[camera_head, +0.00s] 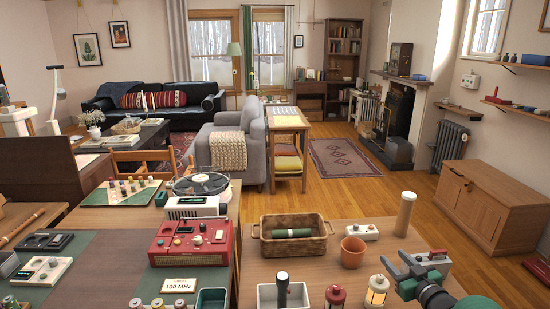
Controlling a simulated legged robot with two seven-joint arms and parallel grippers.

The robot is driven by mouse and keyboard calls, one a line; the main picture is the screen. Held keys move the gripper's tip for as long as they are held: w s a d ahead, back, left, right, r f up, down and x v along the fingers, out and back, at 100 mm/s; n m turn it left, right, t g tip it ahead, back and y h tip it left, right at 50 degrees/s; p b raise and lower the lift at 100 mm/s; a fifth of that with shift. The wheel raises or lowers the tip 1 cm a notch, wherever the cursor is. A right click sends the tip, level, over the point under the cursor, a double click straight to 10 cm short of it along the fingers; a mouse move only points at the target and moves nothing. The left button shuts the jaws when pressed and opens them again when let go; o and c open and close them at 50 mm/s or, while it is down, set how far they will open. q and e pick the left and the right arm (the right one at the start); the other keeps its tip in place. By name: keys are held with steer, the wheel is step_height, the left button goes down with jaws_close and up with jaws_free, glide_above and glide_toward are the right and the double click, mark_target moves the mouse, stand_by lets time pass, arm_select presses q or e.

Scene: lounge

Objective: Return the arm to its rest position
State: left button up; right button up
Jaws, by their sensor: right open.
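My right arm comes in at the bottom right corner, dark with a green part. Its right gripper (396,262) is open, with grey fingers pointing up and left. It appears over the right part of the wooden table (345,285), just right of the terracotta pot (353,252) and beside the small cream lantern (376,292). I see nothing between its fingers. Whether it touches anything on the table cannot be told. My left gripper is not in view.
A wicker basket (262,246) with a green roll, a white switch box (362,232) and a tan cylinder (405,214) stand near the arm. In front are a white tray (266,296) and a red lantern (335,297). A red radio (188,250) stands further left.

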steer(key=s+a+f+m+g+h, duration=0.1)
steer(key=s+a+f+g, duration=0.4)
steer(key=s, duration=0.7)
steer(key=s+a+f+m+g+h, duration=0.1)
steer(key=s+a+f+g, duration=0.25)
steer(key=s+a, duration=0.55)
steer(key=s+a+f+m+g+h, duration=0.1)
steer(key=s+a+f+g, duration=0.35)
steer(key=s, duration=0.95)
step_height(320, 180, up, 16)
steer(key=d+p, duration=0.1)
steer(key=p, duration=1.5)
steer(key=shift+w+r+g, duration=0.2)
steer(key=shift+w+g, duration=0.1)
steer(key=shift+w, duration=0.05)
